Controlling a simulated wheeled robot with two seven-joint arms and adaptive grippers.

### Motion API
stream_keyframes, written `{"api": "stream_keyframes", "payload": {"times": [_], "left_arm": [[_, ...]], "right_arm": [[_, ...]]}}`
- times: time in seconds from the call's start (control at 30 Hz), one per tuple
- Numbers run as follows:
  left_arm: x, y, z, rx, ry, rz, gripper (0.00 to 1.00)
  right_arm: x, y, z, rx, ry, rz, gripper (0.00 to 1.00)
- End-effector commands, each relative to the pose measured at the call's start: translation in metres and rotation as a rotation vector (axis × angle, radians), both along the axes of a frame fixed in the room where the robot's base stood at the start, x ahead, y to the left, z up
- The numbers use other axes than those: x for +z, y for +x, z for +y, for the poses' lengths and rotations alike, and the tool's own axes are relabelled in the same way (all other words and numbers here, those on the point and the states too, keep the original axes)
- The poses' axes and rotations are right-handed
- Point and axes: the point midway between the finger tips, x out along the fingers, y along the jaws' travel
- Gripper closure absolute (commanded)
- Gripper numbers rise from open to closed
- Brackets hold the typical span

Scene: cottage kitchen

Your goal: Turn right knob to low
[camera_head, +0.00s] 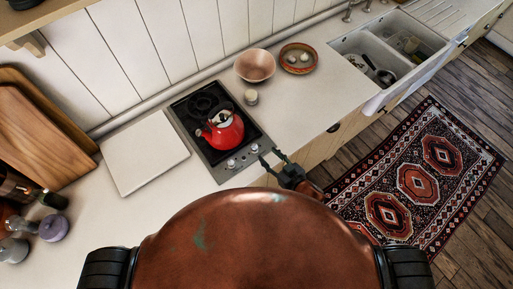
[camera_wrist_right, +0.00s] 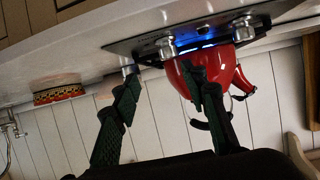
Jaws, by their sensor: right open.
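The hob (camera_head: 180,112) has two silver knobs along its front edge, the right knob (camera_head: 254,148) and the left knob (camera_head: 232,163). My right gripper (camera_head: 270,157) is open and empty just in front of the right knob, apart from it. The right wrist view is upside down. There the right knob (camera_wrist_right: 165,48) lies beyond and between my open fingertips (camera_wrist_right: 160,76), and the left knob (camera_wrist_right: 243,30) is off to the right. The knob's pointer is too small to read. My left gripper is not in view.
A red kettle (camera_head: 222,130) stands on the front burner; a blue glow (camera_wrist_right: 205,44) shows beneath it. A small jar (camera_head: 251,97), a pinkish bowl (camera_head: 255,66) and a dish (camera_head: 298,58) stand right of the hob. A white board (camera_head: 145,152) lies left of it.

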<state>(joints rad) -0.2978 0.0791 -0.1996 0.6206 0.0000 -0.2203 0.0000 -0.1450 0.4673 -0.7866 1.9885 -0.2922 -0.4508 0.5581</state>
Motion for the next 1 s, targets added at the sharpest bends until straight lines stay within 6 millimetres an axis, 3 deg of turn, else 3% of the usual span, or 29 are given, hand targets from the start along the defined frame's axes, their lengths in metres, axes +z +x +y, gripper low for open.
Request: {"api": "stream_keyframes", "payload": {"times": [0.17, 0.5, 0.7, 1.0], "left_arm": [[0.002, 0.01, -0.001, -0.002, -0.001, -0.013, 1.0], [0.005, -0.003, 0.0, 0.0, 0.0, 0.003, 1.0], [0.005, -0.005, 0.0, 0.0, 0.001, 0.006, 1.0], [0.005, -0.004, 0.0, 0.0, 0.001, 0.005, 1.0]], "right_arm": [[-0.004, 0.003, 0.018, 0.045, 0.015, -0.016, 0.6], [-0.023, 0.041, 0.046, 0.043, 0.016, -0.016, 0.6], [-0.03, 0.053, 0.054, 0.042, 0.016, -0.013, 0.6], [-0.032, 0.054, 0.055, 0.042, 0.016, -0.013, 0.6]]}}
